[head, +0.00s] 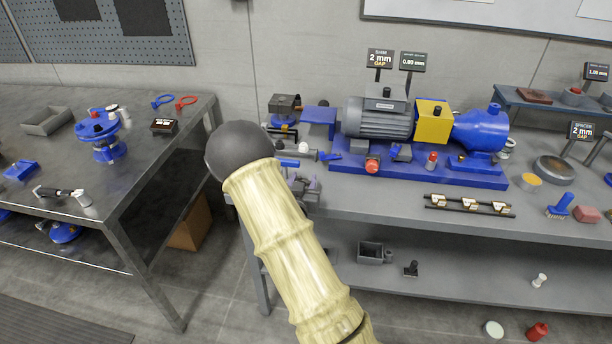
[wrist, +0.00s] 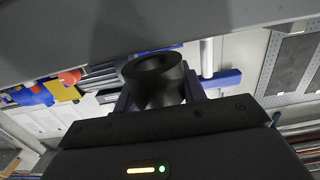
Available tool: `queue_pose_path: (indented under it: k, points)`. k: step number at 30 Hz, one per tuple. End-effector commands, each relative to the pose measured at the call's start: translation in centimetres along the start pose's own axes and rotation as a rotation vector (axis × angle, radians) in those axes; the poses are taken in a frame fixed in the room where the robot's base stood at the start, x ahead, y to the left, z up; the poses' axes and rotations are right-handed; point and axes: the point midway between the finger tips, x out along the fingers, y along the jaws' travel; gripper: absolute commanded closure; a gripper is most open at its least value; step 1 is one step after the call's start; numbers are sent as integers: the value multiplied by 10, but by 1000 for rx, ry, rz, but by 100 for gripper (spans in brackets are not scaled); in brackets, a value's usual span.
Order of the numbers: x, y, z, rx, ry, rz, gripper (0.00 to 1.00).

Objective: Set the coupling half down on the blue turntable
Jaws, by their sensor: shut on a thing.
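My gripper (wrist: 158,99) is shut on the coupling half (wrist: 154,72), a dark, hollow, ring-mouthed piece, in the wrist view. Dark blue-purple fingers show on both sides of it, and its open mouth faces up in that picture. In the head view my pale ribbed arm with its dark round joint crosses the middle, and I cannot clearly make out the gripper or the coupling half. A blue round-topped stand (head: 105,151) on the left table may be the blue turntable; I cannot be sure. A black knob and a pale fitting show on its top.
The right bench holds a grey motor (head: 376,119), a yellow guard (head: 432,124) and a blue pump (head: 482,131) on a blue base. The left table (head: 150,152) has a grey tray (head: 46,121) and hand tools. A floor gap separates the tables.

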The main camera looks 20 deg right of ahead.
Motion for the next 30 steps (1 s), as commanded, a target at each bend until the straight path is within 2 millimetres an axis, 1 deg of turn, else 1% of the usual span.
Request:
queue_pose_path:
  k: [2, 5, 11, 12, 15, 23, 26, 27, 28, 30]
  points:
    - [1, 0, -1, 1, 2, 0, 88]
    - [8, 1, -2, 0, 2, 1, 88]
    - [42, 2, -4, 0, 4, 3, 88]
    - [42, 2, 4, -4, -2, 3, 88]
    - [42, 3, 12, -1, 0, 5, 88]
    - [42, 3, 12, 0, 1, 5, 88]
    - [42, 3, 16, 0, 1, 5, 88]
    - [41, 3, 16, 0, 0, 4, 57]
    - [41, 3, 15, 0, 0, 4, 51]
    - [41, 2, 15, 0, 0, 4, 50]
